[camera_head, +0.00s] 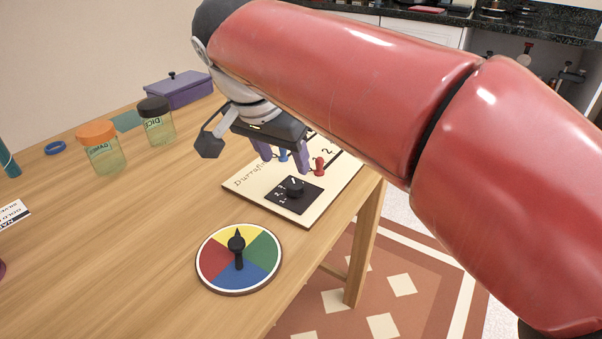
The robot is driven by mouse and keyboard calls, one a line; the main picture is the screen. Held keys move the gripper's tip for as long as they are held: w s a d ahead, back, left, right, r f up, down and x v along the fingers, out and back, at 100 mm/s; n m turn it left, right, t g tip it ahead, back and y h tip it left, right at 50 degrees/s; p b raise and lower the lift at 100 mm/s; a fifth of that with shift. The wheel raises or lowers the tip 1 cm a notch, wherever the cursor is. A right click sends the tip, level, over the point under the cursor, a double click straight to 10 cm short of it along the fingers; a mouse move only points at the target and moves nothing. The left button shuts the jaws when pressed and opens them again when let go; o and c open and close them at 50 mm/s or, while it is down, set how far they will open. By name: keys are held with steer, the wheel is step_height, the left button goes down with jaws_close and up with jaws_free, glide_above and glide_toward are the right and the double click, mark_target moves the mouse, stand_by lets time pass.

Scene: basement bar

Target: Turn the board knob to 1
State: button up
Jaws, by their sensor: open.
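The board (245,186) is a cream panel with printed lettering, lying flat near the table's right edge. Its black knob (295,187) stands on a dark square plate with small white numbers on its left side. Which number the knob points to is too small to tell. A blue peg (283,155) and a red peg (319,166) stand on the board behind the knob. My gripper (283,158) is open over the board, its purple fingers pointing down behind the knob and apart from it. My arm hides the board's far right part.
A colored spinner disc (240,259) with a black pointer lies in front of the board. Two jars, one with an orange lid (100,150) and one with a black lid (156,122), stand at the left. A purple box (180,91) is at the back. Bare wooden table (130,250) lies left of the spinner.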

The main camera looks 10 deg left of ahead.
mark_target(294, 184)
steer(key=x, duration=0.7)
steer(key=shift+w+f+b, duration=0.1)
steer(key=shift+f+b, duration=0.2)
steer(key=c, duration=1)
steer(key=shift+o, duration=0.2)
